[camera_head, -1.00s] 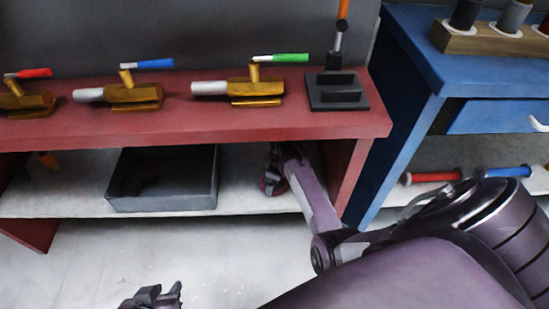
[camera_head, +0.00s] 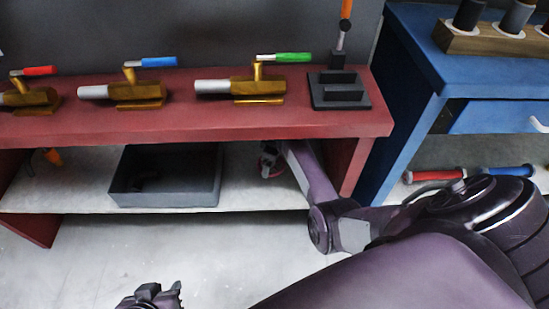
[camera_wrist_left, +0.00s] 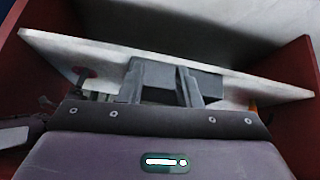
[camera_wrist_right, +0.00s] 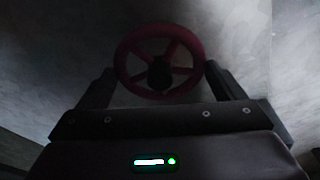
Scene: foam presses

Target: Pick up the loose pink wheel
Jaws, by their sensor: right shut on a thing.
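The pink wheel (camera_wrist_right: 160,60) is a spoked ring with a dark hub. In the right wrist view it sits between the fingers of my right gripper (camera_wrist_right: 160,82), which is shut on it. In the head view my right gripper (camera_head: 272,160) reaches under the red bench, above the lower shelf, and largely hides the wheel (camera_head: 265,168). The wheel also shows at the left in the left wrist view (camera_wrist_left: 85,73). My left gripper (camera_head: 152,293) is in front of the bench, low in the head view. Its fingers (camera_wrist_left: 162,72) are apart with nothing between them.
A grey bin (camera_head: 165,198) stands on the white shelf (camera_head: 75,195), left of my right gripper. An orange-handled thing (camera_head: 53,157) lies farther left. The red bench top (camera_head: 190,127) is overhead, its side panel (camera_head: 350,165) close to my right arm. A blue desk (camera_head: 400,130) stands to the right.

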